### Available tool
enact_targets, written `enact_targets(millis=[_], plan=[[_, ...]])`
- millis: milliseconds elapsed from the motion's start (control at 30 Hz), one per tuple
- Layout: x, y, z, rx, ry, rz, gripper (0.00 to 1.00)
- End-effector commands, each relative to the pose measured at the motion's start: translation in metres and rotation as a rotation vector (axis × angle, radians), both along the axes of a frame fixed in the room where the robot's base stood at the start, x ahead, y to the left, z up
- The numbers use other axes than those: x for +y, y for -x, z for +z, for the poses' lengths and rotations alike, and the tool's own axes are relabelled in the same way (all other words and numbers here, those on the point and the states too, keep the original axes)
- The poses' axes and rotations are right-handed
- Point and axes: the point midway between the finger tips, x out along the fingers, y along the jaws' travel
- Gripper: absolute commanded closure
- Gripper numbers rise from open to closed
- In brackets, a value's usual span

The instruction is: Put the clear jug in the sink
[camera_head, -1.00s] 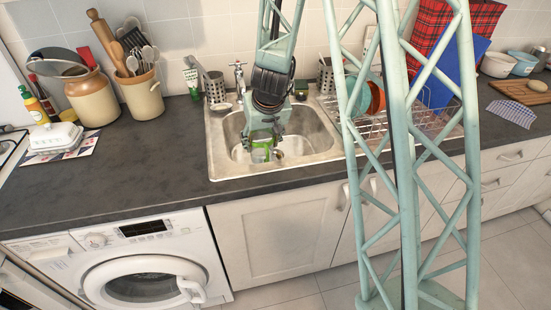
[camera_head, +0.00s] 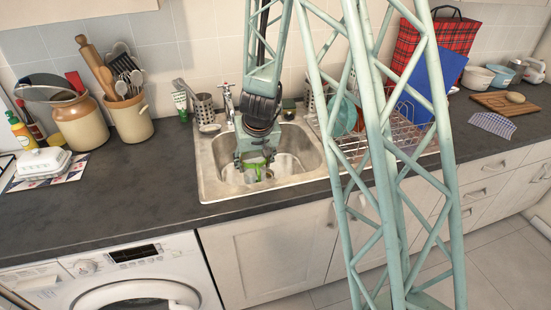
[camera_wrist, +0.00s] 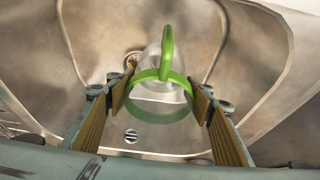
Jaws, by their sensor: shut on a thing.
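The clear jug (camera_head: 258,174) has a green rim and green handle. In the wrist view the clear jug (camera_wrist: 158,80) is between the two fingers, which press on opposite sides of its rim. My gripper (camera_head: 254,166) points down over the sink and is shut on the jug; it also shows in the wrist view (camera_wrist: 160,100). The steel sink (camera_head: 208,172) is set in the dark counter, and the jug is within its bowl outline. I cannot tell whether the jug touches the sink floor. The gripper hides part of the jug in the head view.
The tap (camera_head: 228,100) stands behind the sink, with a metal utensil holder (camera_head: 204,108) to its left. A wire dish rack (camera_head: 400,138) with dishes is on the right. Utensil crocks (camera_head: 80,122) stand at the left. The counter (camera_head: 130,195) left of the sink is clear.

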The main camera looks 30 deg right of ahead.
Motion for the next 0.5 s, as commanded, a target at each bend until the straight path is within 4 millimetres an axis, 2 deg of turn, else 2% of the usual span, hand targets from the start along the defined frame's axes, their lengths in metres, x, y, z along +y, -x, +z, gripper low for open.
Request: enact_targets(millis=[500], plan=[[-0.062,-0.034,0.001,-0.002,0.001,-0.002,0.7]])
